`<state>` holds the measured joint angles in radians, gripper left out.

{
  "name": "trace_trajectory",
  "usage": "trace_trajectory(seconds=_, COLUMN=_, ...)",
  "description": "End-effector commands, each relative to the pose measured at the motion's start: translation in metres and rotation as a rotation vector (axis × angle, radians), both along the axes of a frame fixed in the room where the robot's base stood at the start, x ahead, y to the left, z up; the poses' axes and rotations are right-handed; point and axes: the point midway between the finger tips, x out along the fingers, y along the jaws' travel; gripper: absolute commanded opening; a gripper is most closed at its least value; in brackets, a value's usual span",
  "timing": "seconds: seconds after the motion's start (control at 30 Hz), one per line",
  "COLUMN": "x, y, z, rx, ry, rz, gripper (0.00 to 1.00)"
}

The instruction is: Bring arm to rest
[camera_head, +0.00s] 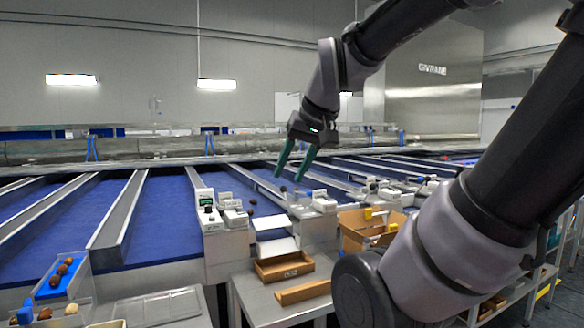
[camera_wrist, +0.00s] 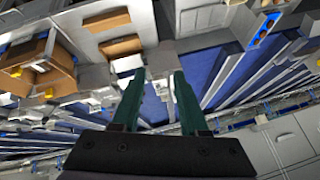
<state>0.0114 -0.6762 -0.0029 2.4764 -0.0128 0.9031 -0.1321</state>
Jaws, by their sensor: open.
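My gripper (camera_head: 293,172) hangs at the end of my raised arm, above the blue conveyor lanes, with its green fingers pointing down. In the wrist view the two green fingers (camera_wrist: 159,82) stand apart with nothing between them. The gripper is open and empty. It touches nothing that I can see. My arm's dark and grey links cross the right side of the head view and hide part of the lanes and benches there.
Blue lanes (camera_head: 161,215) with metal dividers run across the hall. A bench holds shallow brown trays (camera_head: 284,266). A cardboard box (camera_head: 362,230) stands beside small white machines (camera_head: 211,217). A tray of dates (camera_head: 62,278) is at lower left. The air around the gripper looks clear.

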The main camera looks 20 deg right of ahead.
Motion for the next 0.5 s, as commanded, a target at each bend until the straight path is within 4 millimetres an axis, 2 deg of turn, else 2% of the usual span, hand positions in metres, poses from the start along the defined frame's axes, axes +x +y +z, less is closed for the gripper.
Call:
trace_trajectory(seconds=0.13, x=-0.016, y=0.006, z=0.007, rx=0.077, ry=-0.018, rz=-0.084, gripper=0.44)
trace_trajectory(seconds=0.5, x=-0.018, y=0.006, z=0.007, rx=0.090, ry=-0.017, rz=-0.099, gripper=0.44)
